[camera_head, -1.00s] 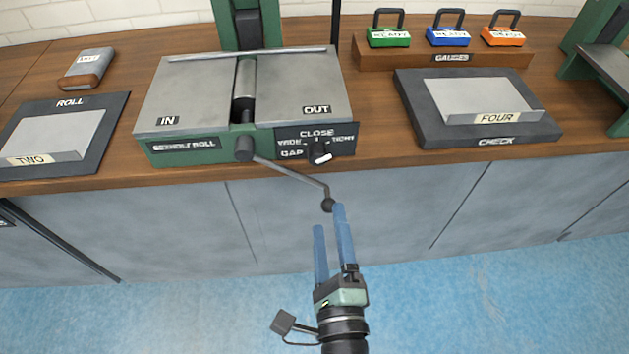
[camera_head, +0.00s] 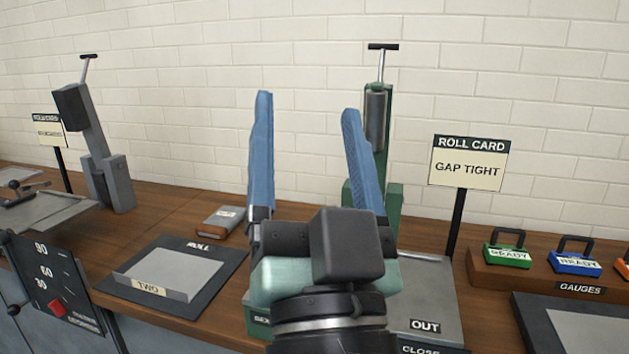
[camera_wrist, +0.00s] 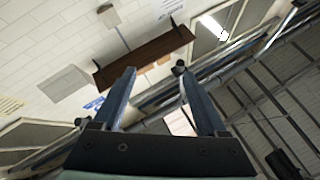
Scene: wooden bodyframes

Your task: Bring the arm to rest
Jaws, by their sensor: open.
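My gripper (camera_head: 308,102) is raised in front of the head camera with its two blue fingers pointing up. The fingers are spread apart with nothing between them. The wrist view also shows the open fingers (camera_wrist: 160,80), aimed up at the white wall and the ceiling.
A ROLL CARD sign (camera_head: 470,165) reading GAP TIGHT stands right of my gripper. A grey machine (camera_head: 102,165) stands at the left. The ROLL mat (camera_head: 205,305) holds a tray (camera_head: 180,272) marked TWO. Green and blue gauges (camera_head: 507,254) sit on a rack (camera_head: 520,278) at the right.

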